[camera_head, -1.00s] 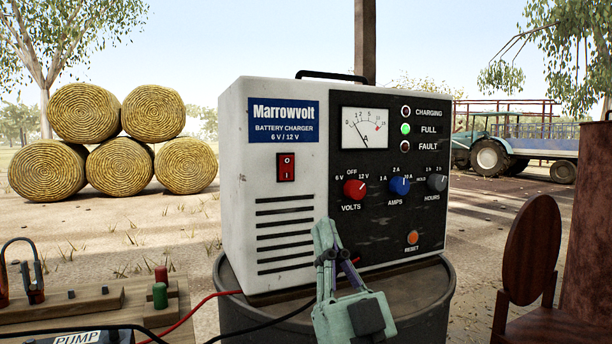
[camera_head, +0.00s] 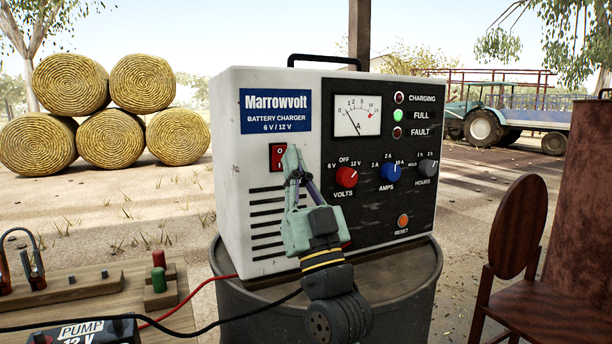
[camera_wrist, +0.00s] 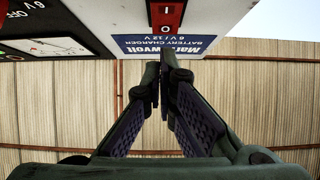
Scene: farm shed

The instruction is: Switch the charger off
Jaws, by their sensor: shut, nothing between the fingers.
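The Marrowvolt battery charger (camera_head: 232,150) is a white box with a black front panel, standing on a dark drum (camera_head: 400,290). Its red rocker switch (camera_head: 276,158) is below the blue label, partly covered by my gripper (camera_head: 291,153). In the wrist view the switch (camera_wrist: 169,14) shows at the top edge, with "I" and "O" marks. My gripper, shut and empty, has its fingertips (camera_wrist: 160,62) close to the switch; contact cannot be told. The green FULL lamp (camera_head: 398,115) is lit. The volts knob (camera_head: 346,177) is red.
A blue amps knob (camera_head: 390,173), a grey hours knob (camera_head: 427,168) and an orange reset button (camera_head: 403,221) are on the panel. Red and black cables run left to a wooden board (camera_head: 90,290). A wooden chair (camera_head: 520,230) stands at right.

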